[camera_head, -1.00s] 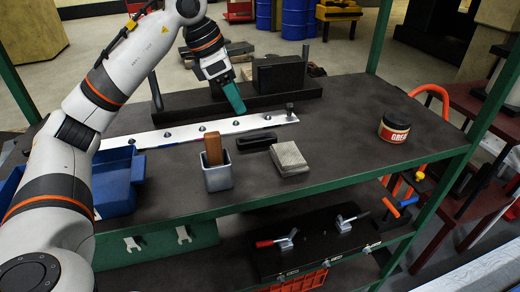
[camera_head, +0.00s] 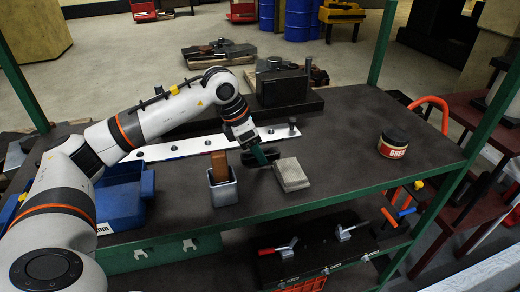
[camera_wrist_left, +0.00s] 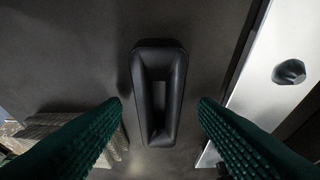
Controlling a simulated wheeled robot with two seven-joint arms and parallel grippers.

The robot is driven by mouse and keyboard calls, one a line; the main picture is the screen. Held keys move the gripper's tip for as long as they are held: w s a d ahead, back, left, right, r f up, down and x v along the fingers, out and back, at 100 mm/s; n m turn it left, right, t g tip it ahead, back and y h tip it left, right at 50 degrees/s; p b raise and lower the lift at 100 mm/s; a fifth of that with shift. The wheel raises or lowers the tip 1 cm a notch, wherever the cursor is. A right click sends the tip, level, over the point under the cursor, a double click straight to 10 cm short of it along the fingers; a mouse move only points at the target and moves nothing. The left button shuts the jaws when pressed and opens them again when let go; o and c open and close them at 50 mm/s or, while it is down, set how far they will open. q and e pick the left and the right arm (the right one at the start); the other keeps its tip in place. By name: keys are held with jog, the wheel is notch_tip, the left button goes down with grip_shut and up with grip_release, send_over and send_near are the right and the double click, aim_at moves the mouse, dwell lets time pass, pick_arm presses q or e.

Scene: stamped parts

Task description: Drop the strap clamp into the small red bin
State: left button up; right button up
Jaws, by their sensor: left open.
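A black elongated part with a raised rim and a hollow middle, which I take for the strap clamp (camera_wrist_left: 158,52), lies on the dark table top. In the wrist view it sits upright in the picture between the two green ridged fingers of my left gripper (camera_wrist_left: 160,102), apart from both. The fingers are open and empty. In the head view my left gripper (camera_head: 262,156) is low over this part and mostly hides it. No small red bin shows on the table top. An orange-red crate (camera_head: 306,286) shows partly on the lower shelf. My right gripper is out of view.
A grey cup with a brown block (camera_head: 223,188) stands left of the gripper, a pale ribbed block (camera_head: 291,174) right of it. A white strip with studs (camera_head: 180,149) lies behind. A blue bin (camera_head: 120,205) is at left, a jar (camera_head: 393,143) at right. The right table is clear.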

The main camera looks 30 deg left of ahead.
pick_arm(q)
jog(key=shift+f, duration=0.2)
jog(key=shift+r, duration=0.1)
grip_shut()
